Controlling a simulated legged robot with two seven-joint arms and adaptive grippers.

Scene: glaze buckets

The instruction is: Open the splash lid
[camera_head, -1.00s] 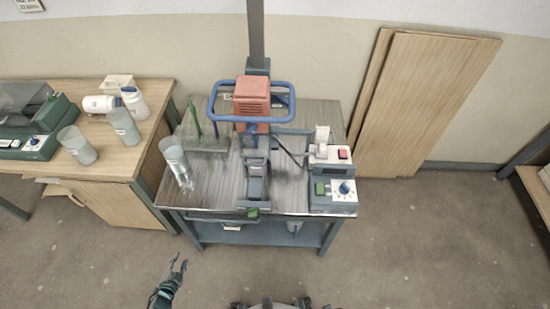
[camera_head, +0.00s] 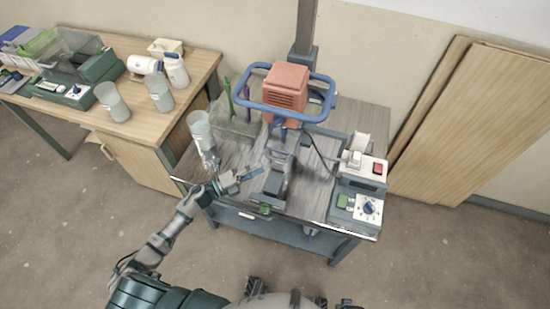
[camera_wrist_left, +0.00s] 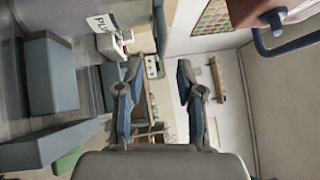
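No part is clearly marked as the splash lid. A smoky see-through lid (camera_head: 75,48) sits over the green machine (camera_head: 72,92) on the left bench; whether it is hinged cannot be told. The other machine is a mixer with an orange motor (camera_head: 286,88) and a blue bar handle (camera_head: 262,112) around it, above a grey clamp base (camera_head: 272,180). My left gripper (camera_head: 252,175) is over the mixer table's front left, beside the clamp base. In the left wrist view its fingers (camera_wrist_left: 158,75) are apart with nothing between them. My right gripper is out of view.
A clear cup (camera_head: 201,135) stands at the mixer table's left edge, close to my left gripper. A control box (camera_head: 358,205) is at the right. Boards (camera_head: 460,120) lean on the wall.

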